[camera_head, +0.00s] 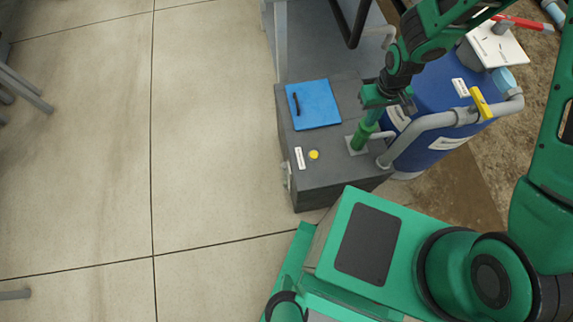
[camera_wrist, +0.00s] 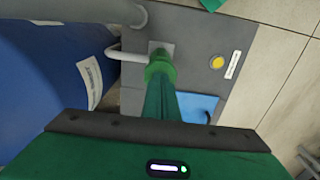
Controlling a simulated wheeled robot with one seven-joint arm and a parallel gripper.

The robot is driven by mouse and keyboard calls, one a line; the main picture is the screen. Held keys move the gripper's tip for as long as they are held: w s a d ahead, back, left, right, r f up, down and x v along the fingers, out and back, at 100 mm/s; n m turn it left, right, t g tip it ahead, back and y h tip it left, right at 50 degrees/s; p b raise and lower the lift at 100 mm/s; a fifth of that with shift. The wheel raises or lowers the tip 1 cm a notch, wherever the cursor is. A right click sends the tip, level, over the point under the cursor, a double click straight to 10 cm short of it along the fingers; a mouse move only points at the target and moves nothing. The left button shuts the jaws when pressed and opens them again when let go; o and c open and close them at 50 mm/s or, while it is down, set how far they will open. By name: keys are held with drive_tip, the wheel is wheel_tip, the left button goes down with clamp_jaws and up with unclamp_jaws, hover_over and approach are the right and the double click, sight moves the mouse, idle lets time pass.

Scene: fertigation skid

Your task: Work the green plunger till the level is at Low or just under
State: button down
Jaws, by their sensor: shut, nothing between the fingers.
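The green plunger (camera_head: 362,135) stands on the top of a dark grey box (camera_head: 325,173), beside a grey pipe. It also shows in the wrist view (camera_wrist: 159,68), rising from a light square plate. My gripper (camera_head: 385,97) is directly above the plunger, with its fingers shut and nothing between them. In the wrist view the green fingers (camera_wrist: 160,105) point down at the plunger's top. I cannot tell whether they touch it. No level gauge or Low mark can be read in either view.
A blue lid (camera_head: 318,108) with a black handle and a yellow button (camera_head: 314,155) are on the box top. A blue drum (camera_head: 440,90) and a grey pipe with a yellow valve handle (camera_head: 481,103) stand to the right. Open tiled floor lies left.

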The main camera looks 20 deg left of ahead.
drive_tip(key=shift+f, duration=0.7)
drive_tip(key=shift+r, duration=3.4)
